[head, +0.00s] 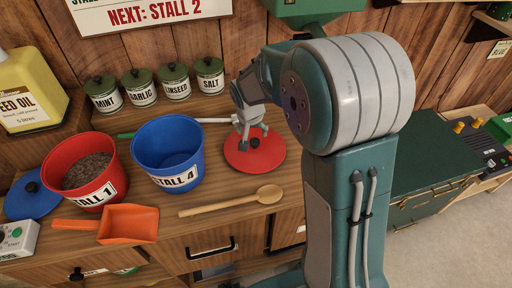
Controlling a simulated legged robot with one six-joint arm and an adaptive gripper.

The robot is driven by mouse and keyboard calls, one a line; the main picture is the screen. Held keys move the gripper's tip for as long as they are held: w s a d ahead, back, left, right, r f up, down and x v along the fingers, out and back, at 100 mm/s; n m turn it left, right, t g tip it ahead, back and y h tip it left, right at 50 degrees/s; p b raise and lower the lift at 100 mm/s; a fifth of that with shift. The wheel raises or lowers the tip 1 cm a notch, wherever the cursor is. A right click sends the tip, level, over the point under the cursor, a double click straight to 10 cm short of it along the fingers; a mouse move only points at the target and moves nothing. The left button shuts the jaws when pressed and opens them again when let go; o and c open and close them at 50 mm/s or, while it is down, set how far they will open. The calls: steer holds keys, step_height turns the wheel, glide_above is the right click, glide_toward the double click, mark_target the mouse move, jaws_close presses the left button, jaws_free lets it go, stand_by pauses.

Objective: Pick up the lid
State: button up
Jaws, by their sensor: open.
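A round red lid (268,160) with a small black knob lies flat on the wooden counter, right of the blue bucket. My gripper (249,136) is open and points down just above the lid, near its knob. I cannot tell whether the fingers touch the knob. A blue lid (27,206) with a dark knob lies at the left, partly hidden by the red bucket.
A red bucket (78,150) labelled Stall 1 holds brown feed; a blue bucket (165,157) is labelled Stall 4. An orange scoop (128,222) and a wooden spoon (230,202) lie in front. Several canisters (174,82) line the back. My arm hides the counter's right part.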

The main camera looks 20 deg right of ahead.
mark_target(255, 141)
steer(key=shift+w+f, duration=0.1)
steer(key=shift+f, duration=0.4)
steer(key=x, duration=0.3)
steer(key=d+x, duration=0.1)
steer(key=x, duration=0.1)
steer(key=shift+a+f, duration=0.15)
steer(key=shift+f, duration=0.1)
steer(key=shift+a, duration=0.1)
steer(key=shift+c, duration=1.3)
jaws_close()
